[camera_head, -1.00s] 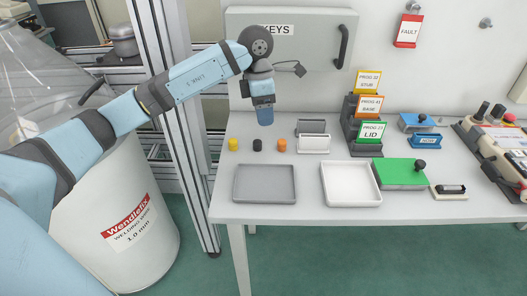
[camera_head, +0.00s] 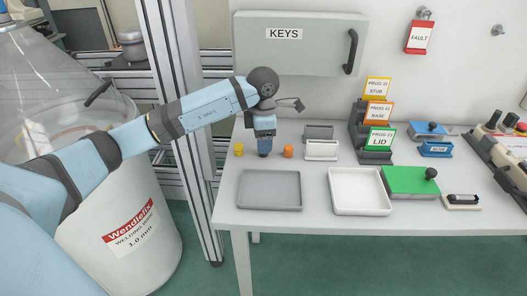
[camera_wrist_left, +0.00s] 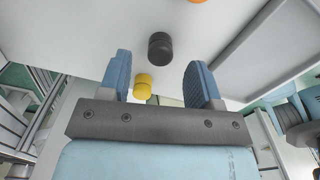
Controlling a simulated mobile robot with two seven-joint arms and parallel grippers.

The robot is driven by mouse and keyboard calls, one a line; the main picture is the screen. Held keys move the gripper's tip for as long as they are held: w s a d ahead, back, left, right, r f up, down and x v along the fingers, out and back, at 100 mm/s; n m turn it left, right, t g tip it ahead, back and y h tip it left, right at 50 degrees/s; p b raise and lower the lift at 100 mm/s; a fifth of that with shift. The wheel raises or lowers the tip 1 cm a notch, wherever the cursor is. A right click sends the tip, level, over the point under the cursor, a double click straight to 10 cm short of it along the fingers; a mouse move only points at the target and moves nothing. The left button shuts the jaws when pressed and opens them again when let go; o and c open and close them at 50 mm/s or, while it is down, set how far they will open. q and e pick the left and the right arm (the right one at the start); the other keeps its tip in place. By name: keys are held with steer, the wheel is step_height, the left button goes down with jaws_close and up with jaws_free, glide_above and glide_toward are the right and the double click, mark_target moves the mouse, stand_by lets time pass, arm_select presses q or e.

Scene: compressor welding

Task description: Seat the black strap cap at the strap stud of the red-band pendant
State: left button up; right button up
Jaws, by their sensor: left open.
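The black cap (camera_wrist_left: 160,47) stands on the table just beyond my left gripper's fingertips in the left wrist view. My left gripper (camera_wrist_left: 157,65) is open, its two blue fingers apart and nothing between them. In the head view my left gripper (camera_head: 264,150) points down over the row of small caps, between the yellow one (camera_head: 239,150) and the orange one (camera_head: 288,151), and hides the black cap. I cannot make out the red-band pendant or its strap stud. My right gripper is not in view.
A grey tray (camera_head: 270,205) and a white tray (camera_head: 361,209) lie at the table's front. Small grey and white holders (camera_head: 321,158), colour-labelled stands (camera_head: 376,137) and a green block (camera_head: 410,188) stand to the right. A KEYS cabinet (camera_head: 300,60) is behind.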

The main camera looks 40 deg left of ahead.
arm_select(q)
step_height(320, 180, down, 3)
steer(key=shift+f, duration=0.1)
steer(key=c, duration=1)
step_height(320, 180, up, 20)
steer(key=p, duration=0.2)
steer(key=shift+p, duration=0.35)
